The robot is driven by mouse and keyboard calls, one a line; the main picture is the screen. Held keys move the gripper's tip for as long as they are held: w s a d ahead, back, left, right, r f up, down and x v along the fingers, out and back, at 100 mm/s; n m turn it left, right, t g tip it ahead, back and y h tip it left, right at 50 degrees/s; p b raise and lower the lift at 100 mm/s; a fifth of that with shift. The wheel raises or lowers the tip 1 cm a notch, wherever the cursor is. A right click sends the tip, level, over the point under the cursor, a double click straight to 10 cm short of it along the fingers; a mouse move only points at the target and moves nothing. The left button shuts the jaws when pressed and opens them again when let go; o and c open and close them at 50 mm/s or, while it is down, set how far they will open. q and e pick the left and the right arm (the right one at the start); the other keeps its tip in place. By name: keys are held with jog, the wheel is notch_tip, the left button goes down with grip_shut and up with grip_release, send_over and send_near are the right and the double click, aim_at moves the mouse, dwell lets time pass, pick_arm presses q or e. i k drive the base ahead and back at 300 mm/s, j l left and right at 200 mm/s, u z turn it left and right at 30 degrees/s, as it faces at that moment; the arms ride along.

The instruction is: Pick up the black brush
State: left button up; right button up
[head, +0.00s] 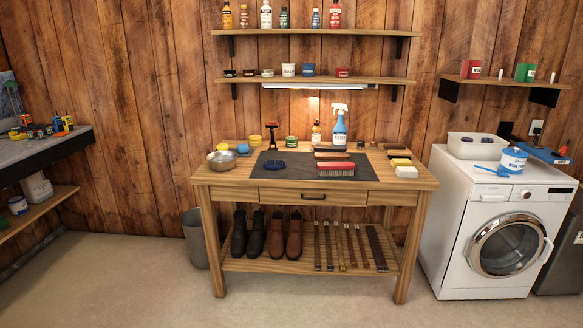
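The front one is a red-topped brush (335,166) with pale bristles. Just behind it is a brush with a brownish top and dark bristles (331,155); it is small in view and I cannot tell whether it is the black brush. Neither of my grippers is in view.
A blue-white spray bottle (340,128) stands at the bench's back. A shelf (320,81) hangs above. A washing machine (490,230) stands right. The floor in front is clear.

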aim_at(322, 148)
jog(key=i, duration=1.8)
